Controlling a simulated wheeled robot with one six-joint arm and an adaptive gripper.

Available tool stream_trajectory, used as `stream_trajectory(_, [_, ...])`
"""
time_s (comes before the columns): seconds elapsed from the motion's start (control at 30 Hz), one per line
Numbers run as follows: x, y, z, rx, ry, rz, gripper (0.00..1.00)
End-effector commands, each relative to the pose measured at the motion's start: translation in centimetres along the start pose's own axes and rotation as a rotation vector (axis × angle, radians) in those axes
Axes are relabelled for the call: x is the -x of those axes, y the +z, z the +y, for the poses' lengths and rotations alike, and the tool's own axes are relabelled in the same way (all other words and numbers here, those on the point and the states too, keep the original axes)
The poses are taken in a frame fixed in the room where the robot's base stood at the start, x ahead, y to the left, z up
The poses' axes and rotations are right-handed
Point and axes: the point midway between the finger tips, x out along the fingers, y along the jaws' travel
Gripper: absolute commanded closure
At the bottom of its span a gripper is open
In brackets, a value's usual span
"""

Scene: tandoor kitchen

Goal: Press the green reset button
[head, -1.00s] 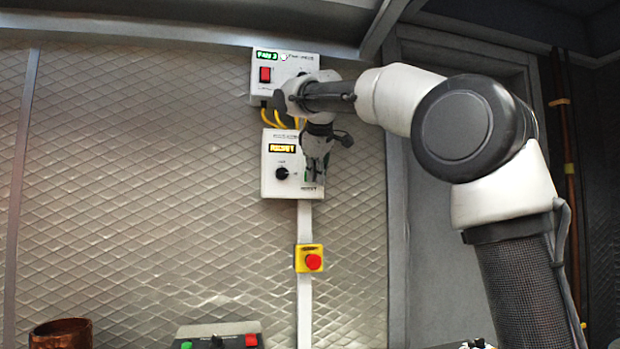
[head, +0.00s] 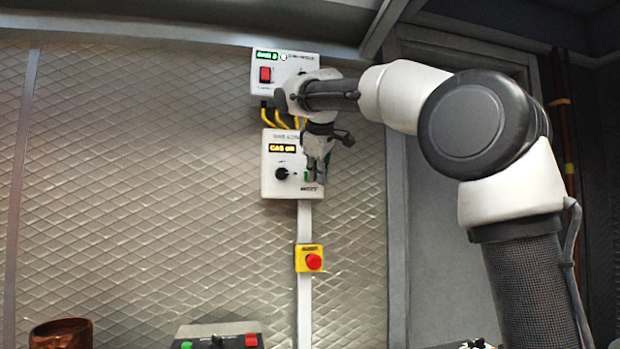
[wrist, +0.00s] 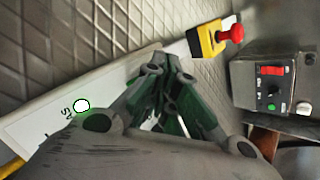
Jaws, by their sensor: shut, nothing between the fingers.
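The green reset button (head: 306,176) shows only as a green sliver at the lower right of the white control box (head: 268,186), mostly hidden by my gripper (head: 316,180). My gripper is shut and empty, its fingertips in front of the button area. I cannot tell whether they touch it. The box's yellow display (head: 282,148) appears to read "GAS on". In the wrist view, my fingertips (wrist: 164,72) lie over the white panel (wrist: 45,130), where a lamp (wrist: 82,106) glows white-green. Green shows around the fingers, but the button's outline is unclear.
An upper white box (head: 262,95) with a red switch hangs above, joined by yellow cables. A red emergency stop (head: 314,262) on a yellow base sits below. A console (head: 218,331) with green and red buttons and a copper pot (head: 62,334) stand lower down.

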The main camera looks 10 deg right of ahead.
Motion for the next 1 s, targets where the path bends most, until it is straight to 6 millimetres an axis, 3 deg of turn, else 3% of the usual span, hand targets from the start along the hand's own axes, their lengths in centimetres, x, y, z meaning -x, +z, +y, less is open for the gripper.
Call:
stream_trajectory(0.43, [0.5,0.3,-0.4,0.0,0.0,0.0,1.0])
stream_trajectory(1.0, [3.8,2.7,-2.7,0.0,0.0,0.001,1.0])
